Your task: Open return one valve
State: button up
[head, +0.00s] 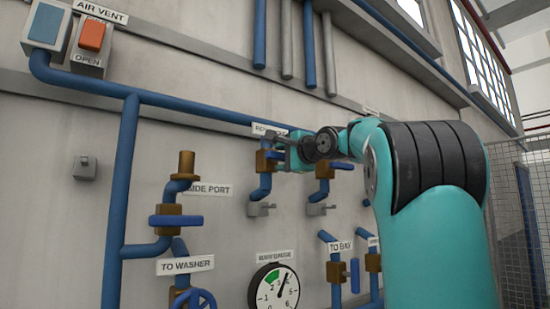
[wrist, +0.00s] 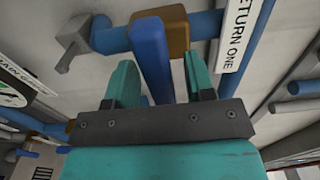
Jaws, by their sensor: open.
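The return one valve has a brass-brown body (head: 263,162) on a blue pipe below a partly hidden sign. In the wrist view its body (wrist: 174,32) sits next to the "RETURN ONE" sign (wrist: 240,40), and its blue lever (wrist: 150,55) sticks out crosswise to the pipe toward my gripper. My gripper (wrist: 160,62) is open, with one teal finger on each side of the lever and gaps showing. In the head view my gripper (head: 290,152) is at the right of this valve and hides most of its lever.
A similar valve (head: 323,170) stands close to the right, beside my wrist. Grey hooks (head: 261,209) jut from the wall below. A side port valve (head: 168,215) and a pressure gauge (head: 275,291) are lower. A switch box (head: 93,38) is at upper left.

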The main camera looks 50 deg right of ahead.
grip_shut()
